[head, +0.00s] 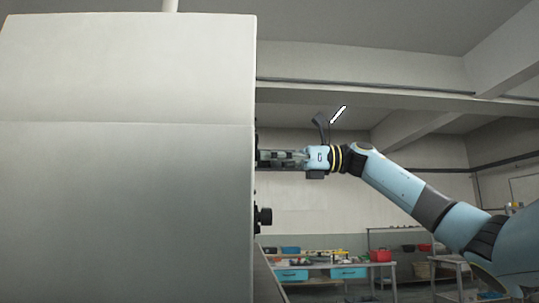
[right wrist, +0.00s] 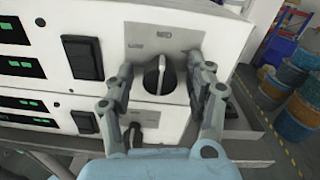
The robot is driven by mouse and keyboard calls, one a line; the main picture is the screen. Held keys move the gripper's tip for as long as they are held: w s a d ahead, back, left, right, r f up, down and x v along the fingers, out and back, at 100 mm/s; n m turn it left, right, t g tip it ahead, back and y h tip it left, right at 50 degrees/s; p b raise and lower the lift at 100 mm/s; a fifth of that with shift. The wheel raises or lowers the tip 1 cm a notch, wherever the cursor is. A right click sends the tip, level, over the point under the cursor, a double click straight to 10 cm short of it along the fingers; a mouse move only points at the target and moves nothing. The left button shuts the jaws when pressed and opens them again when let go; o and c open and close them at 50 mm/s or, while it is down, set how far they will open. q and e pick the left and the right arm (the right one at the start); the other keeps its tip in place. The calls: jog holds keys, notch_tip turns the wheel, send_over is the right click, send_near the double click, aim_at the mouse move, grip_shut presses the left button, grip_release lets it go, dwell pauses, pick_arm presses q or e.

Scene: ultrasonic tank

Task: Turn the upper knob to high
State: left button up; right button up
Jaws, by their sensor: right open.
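The upper knob (right wrist: 154,78) is a round black dial on a white control panel in the right wrist view. Its pale pointer line stands nearly upright, roughly toward the MED mark; a LOW mark is to the left of that. The right part of the scale is hidden behind a finger. My right gripper (right wrist: 161,67) is open, with one finger on each side of the upper knob; I cannot tell whether they touch it. In the head view my right gripper (head: 281,159) reaches the tank's side. My left gripper is out of view.
The large pale tank housing (head: 125,200) fills the left of the head view. A dark knob (head: 264,216) sticks out from its side below my gripper. Black rocker switches (right wrist: 82,57) sit left of the knobs. Blue barrels (right wrist: 293,70) stand at the right.

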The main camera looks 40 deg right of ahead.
grip_shut()
jog(key=shift+m, duration=0.3)
jog(key=m+p, duration=0.1)
jog(key=m, duration=0.4)
jog(key=shift+r+p, duration=0.1)
jog(key=shift+p, duration=0.2)
jog(key=m+p, duration=0.2)
jog(key=m, duration=0.4)
jog(key=shift+m, duration=0.4)
